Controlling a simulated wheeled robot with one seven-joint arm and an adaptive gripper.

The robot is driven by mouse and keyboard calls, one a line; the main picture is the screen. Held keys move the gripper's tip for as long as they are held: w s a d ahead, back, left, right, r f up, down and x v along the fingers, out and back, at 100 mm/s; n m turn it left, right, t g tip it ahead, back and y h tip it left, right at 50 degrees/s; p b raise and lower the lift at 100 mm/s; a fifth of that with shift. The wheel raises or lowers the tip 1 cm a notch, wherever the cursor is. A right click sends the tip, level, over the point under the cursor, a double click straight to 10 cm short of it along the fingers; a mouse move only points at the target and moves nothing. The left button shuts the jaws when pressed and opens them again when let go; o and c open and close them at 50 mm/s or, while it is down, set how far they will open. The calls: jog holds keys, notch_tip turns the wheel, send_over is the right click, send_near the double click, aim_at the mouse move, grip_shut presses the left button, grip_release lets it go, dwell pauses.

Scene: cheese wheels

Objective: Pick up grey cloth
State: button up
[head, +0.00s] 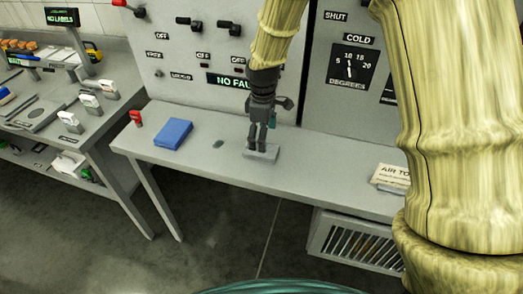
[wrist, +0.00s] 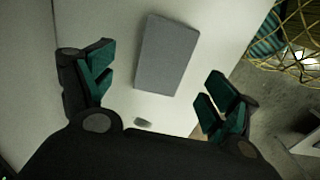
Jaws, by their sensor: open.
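The grey cloth (head: 262,153) is a flat folded rectangle on the pale bench. My gripper (head: 261,138) is open and points down just over it in the head view, with the fingers partly overlapping the cloth's back edge. In the wrist view the grey cloth (wrist: 169,57) lies flat between and ahead of the teal-padded fingers of my gripper (wrist: 155,90). The fingers are spread wide and nothing is between the pads. I cannot tell whether the fingertips touch the bench.
A small dark grey object (head: 218,144) lies beside the grey cloth. A control panel (head: 185,65) rises behind. A white sign (head: 392,176) is at right.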

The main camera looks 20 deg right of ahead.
jog(key=shift+s+a+f+p, duration=0.15)
jog(key=shift+f+p, duration=0.3)
jog(key=shift+f, duration=0.5)
jog(key=shift+a+f+p, duration=0.15)
jog(key=shift+f+p, duration=0.25)
jog(key=shift+f, duration=1.3)
jog(key=shift+c, duration=0.3)
jog(key=c, duration=1)
